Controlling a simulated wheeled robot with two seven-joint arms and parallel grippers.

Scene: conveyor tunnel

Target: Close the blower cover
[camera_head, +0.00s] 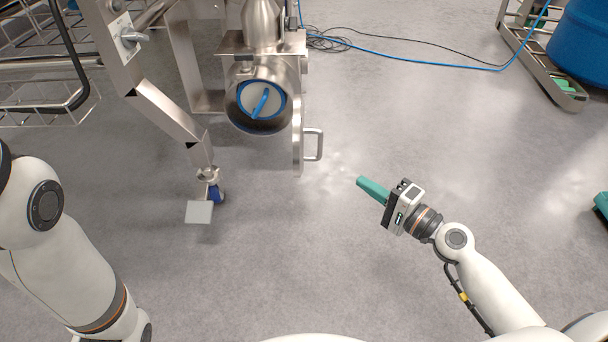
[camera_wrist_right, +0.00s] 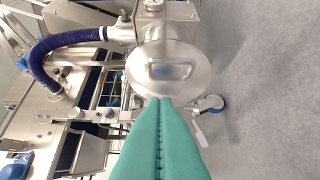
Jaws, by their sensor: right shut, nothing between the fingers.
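The blower (camera_head: 262,68) is a steel housing at the upper middle of the head view, with a round opening ringed in blue. Its cover (camera_head: 297,140) stands open to the right of the opening, seen edge-on, with a D-shaped handle (camera_head: 315,145) pointing right. In the right wrist view the cover (camera_wrist_right: 146,62) is a round steel disc beyond my fingertips. My right gripper (camera_head: 361,182) has teal fingers, shut and empty, apart from the handle, to its lower right. The fingers also show shut in the wrist view (camera_wrist_right: 160,102). My left gripper is outside the view.
A steel frame leg (camera_head: 165,112) with a flat foot plate (camera_head: 199,212) stands left of the blower. A blue barrel (camera_head: 582,45) on a rack is at the upper right. Cables (camera_head: 420,65) lie across the floor at the back. The floor around my right gripper is clear.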

